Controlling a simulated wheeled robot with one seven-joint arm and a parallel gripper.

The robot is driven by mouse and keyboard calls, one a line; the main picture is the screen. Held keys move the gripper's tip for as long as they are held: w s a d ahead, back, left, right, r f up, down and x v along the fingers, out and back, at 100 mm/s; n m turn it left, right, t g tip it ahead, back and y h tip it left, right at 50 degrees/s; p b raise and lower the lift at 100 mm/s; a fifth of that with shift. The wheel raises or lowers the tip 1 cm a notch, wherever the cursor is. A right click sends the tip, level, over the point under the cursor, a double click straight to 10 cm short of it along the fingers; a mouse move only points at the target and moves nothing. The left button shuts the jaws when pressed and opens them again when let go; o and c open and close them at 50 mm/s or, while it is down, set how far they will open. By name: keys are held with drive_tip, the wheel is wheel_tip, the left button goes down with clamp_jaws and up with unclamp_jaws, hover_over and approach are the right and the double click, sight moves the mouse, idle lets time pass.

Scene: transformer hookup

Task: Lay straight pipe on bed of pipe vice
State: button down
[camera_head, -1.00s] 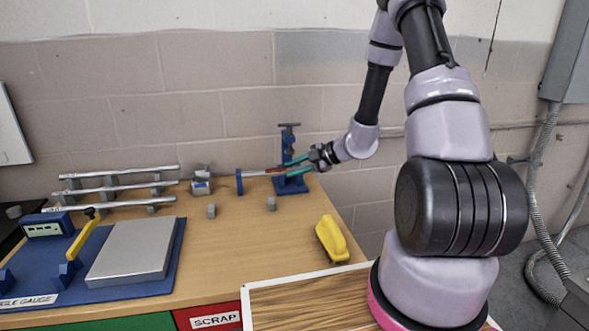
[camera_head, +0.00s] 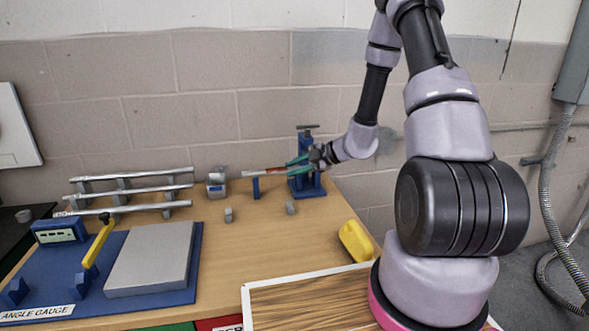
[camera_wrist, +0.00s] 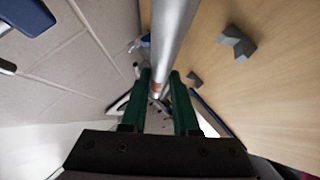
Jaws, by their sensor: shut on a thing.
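The straight pipe (camera_head: 262,171) is a silver tube with a red band, held about level near the back wall. My gripper (camera_head: 297,165) is shut on it near its right end. The wrist view shows the pipe (camera_wrist: 173,38) running away between the two green fingers of my gripper (camera_wrist: 161,98). The blue pipe vice (camera_head: 306,185) stands at the bench's back right corner, with a screw handle on top. My gripper partly hides it. I cannot tell whether the pipe touches post or bed.
Silver pipes (camera_head: 130,190) lie on a rack at the back left. A grey and blue block (camera_head: 216,186) stands left of the post. Small grey blocks (camera_head: 229,215) and a yellow tool (camera_head: 355,241) sit in front. An angle gauge (camera_head: 150,260) fills the left front.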

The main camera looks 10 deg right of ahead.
drive_tip(key=shift+w+f, duration=0.55)
drive_tip(key=shift+w, duration=0.35)
drive_tip(key=shift+w+f, duration=0.5)
drive_tip(key=shift+w, duration=0.4)
drive_tip(key=shift+w+f, duration=0.35)
drive_tip(key=shift+w, duration=0.45)
drive_tip(key=shift+w+f, duration=0.35)
drive_tip(key=shift+w, duration=0.45)
drive_tip(key=shift+w+f, duration=0.35)
drive_tip(key=shift+w, duration=0.45)
drive_tip(key=c, duration=0.6)
unclamp_jaws()
drive_tip(key=v, duration=1)
drive_tip(key=shift+s+d+r, duration=0.1)
drive_tip(key=shift+s+d, duration=0.2)
